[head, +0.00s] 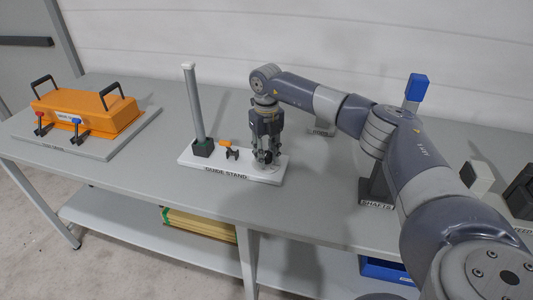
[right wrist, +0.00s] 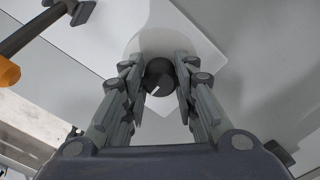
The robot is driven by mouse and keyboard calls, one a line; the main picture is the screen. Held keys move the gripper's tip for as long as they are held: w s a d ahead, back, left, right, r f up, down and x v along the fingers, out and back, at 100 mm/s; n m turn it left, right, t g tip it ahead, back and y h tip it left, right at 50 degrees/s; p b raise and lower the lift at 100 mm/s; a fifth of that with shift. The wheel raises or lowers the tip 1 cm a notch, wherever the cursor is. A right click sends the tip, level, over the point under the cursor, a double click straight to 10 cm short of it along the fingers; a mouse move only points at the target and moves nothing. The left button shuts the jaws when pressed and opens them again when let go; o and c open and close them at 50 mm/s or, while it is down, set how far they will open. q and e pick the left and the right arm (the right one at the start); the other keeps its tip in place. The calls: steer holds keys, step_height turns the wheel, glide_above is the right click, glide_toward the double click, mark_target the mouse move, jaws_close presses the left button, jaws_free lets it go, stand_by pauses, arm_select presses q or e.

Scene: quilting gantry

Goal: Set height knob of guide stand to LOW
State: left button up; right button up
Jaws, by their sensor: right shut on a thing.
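The guide stand (head: 217,172) is a white base plate labelled GUIDE STAND, with a tall grey post (head: 194,100) at its left and a small orange clip in the middle. My right gripper (head: 266,158) points straight down over the right end of the plate. In the right wrist view its fingers are closed around a dark round knob (right wrist: 159,75) with a white pointer line. The line slants; the LOW mark cannot be read here. The knob is hidden behind the fingers in the head view. My left gripper is not in view.
An orange case (head: 88,112) with black handles and red and blue latches sits on a board at the left. A stand labelled SHAFTS (head: 377,192) with a blue-topped piece is at the right, close to my arm. Bare grey table (head: 320,190) lies between.

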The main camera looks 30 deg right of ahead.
mark_target(267, 153)
steer(key=o, duration=1)
steer(key=shift+o, duration=0.2)
step_height(267, 153, up, 12)
steer(key=shift+f, duration=0.1)
